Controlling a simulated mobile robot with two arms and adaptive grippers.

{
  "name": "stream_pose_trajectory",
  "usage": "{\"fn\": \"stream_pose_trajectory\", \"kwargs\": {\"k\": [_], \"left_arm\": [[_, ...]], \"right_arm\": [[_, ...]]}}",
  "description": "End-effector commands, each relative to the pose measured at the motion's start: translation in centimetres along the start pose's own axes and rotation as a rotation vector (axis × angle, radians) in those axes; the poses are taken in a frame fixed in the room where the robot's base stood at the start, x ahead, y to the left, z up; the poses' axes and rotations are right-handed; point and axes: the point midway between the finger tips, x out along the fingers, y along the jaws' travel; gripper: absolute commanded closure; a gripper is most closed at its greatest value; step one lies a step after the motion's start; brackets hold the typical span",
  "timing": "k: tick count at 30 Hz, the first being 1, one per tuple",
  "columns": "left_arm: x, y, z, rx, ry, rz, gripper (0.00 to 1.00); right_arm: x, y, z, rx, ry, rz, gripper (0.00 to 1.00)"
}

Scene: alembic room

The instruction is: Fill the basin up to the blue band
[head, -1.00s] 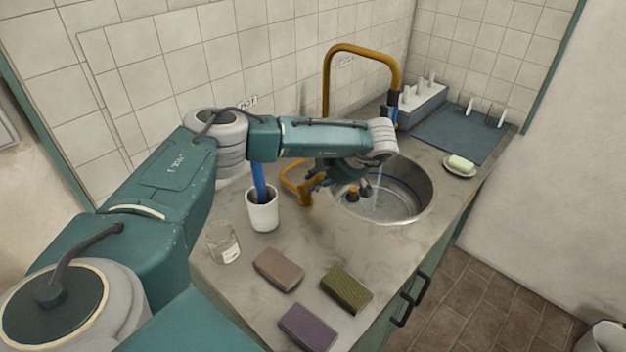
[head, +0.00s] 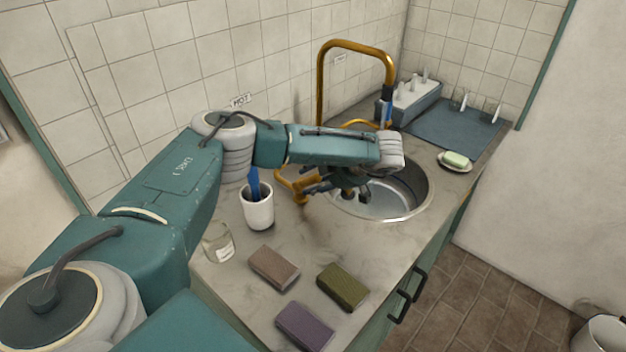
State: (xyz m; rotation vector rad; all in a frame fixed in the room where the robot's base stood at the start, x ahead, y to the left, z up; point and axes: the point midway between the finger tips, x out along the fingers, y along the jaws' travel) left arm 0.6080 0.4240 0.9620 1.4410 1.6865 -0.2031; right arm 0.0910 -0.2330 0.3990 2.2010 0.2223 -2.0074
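The steel basin (head: 425,196) is set in the counter at centre right, partly hidden by my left arm. A blue band (head: 411,188) shows along its inner wall on the right. I cannot clearly tell the water level. A brass tap (head: 319,90) arches over the basin from behind, its spout end near the back rim. A brass valve fitting (head: 299,188) stands at the basin's left. My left gripper (head: 340,192) hangs over the basin's left side, close to this fitting. Its fingers are dark and partly hidden by the wrist, so their opening is unclear. My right gripper is out of view.
A white cup (head: 259,214) holding a blue item and a glass jar (head: 218,243) stand left of the basin. Three sponges, brown (head: 274,267), green (head: 342,286) and purple (head: 304,326), lie in front. Soap (head: 456,159) and a dark mat (head: 455,127) lie right.

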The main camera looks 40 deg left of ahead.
Motion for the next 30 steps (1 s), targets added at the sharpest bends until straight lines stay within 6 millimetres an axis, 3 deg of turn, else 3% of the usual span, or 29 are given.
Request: {"fn": "stream_pose_trajectory", "kwargs": {"k": [8, 13, 21, 30], "left_arm": [[-0.4, 0.0, 0.0, 0.001, 0.000, -0.001, 0.62], [-2.9, 0.1, 0.1, 0.002, -0.003, 0.003, 0.62], [-8.8, 0.1, 0.2, 0.002, -0.003, 0.002, 0.62], [-11.9, 0.0, 0.1, 0.000, 0.001, 0.000, 0.62]], "right_arm": [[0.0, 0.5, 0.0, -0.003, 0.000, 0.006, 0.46], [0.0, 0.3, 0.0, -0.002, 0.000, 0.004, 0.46], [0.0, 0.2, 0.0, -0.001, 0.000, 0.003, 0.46], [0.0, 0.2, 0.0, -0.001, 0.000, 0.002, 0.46]]}}
